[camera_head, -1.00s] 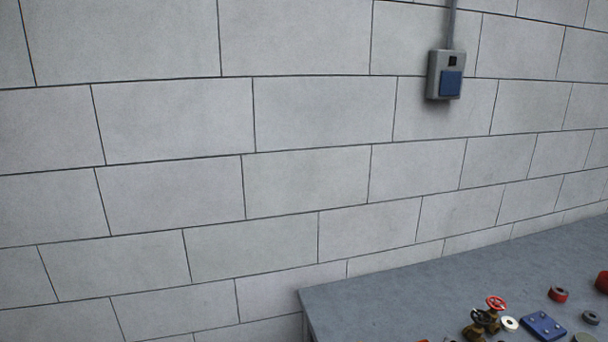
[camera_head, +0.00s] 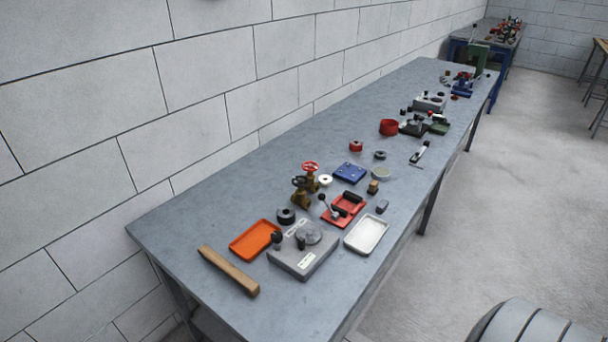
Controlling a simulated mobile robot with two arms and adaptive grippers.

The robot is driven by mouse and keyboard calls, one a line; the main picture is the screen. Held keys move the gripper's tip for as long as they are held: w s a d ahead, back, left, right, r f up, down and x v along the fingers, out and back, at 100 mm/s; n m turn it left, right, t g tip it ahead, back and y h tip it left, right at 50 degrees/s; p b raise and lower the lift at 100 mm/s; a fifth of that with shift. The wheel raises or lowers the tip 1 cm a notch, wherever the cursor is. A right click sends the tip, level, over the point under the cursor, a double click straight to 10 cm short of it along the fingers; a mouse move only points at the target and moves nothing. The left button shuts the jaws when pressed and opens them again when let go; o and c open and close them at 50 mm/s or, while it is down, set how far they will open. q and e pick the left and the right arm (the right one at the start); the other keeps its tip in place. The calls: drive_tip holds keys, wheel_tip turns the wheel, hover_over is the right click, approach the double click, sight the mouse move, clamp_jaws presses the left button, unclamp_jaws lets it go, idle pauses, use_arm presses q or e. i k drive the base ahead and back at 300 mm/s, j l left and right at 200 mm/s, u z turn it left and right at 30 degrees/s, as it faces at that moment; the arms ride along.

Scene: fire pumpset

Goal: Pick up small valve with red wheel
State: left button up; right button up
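The small valve with the red wheel (camera_head: 311,168) stands on the long grey workbench (camera_head: 210,215), toward its wall side. Its brass-coloured body is partly hidden behind a similar brass valve with a black wheel (camera_head: 301,192), which stands just in front of it. The two look very close together; I cannot tell whether they touch. Neither of my grippers is in view.
Around the valves are a white ring (camera_head: 325,180), a blue plate (camera_head: 349,173), a red fixture (camera_head: 343,212), an orange tray (camera_head: 255,240), a white tray (camera_head: 366,234), a grey block device (camera_head: 303,252) and a wooden bar (camera_head: 229,271). Open floor (camera_head: 490,210) lies right of the bench.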

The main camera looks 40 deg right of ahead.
sight(314, 187)
drive_tip(key=l+u, duration=0.1)
drive_tip(key=l, duration=1.95)
drive_tip(key=i, duration=0.1)
